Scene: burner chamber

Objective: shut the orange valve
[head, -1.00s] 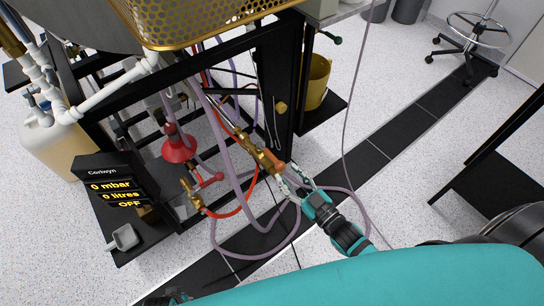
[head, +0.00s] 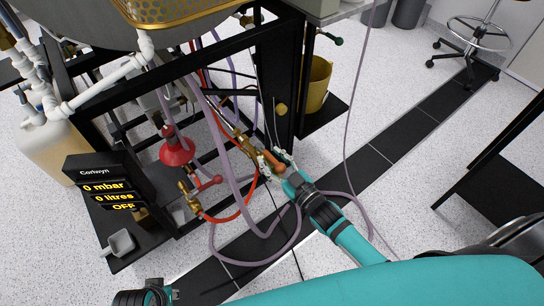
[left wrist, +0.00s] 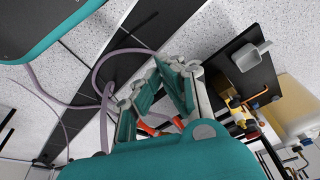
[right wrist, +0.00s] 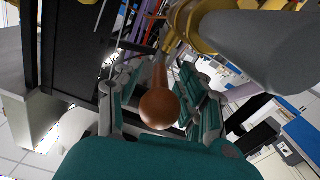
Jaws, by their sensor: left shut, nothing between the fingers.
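The orange valve is a brass fitting (head: 247,147) on the end of a pipe, with an orange handle (head: 272,156) at the frame's front corner. In the right wrist view the handle's rounded end (right wrist: 160,108) points at the camera. My right gripper (head: 277,163) is at the handle. Its fingers (right wrist: 157,88) stand apart on either side of the handle, with visible gaps.
A second brass valve (head: 189,196) with a red handle sits lower left. Loose purple hoses (head: 262,258) loop below my right arm. A black display box (head: 100,182) stands left, with a yellow bucket (head: 319,84) behind. Open floor lies to the right.

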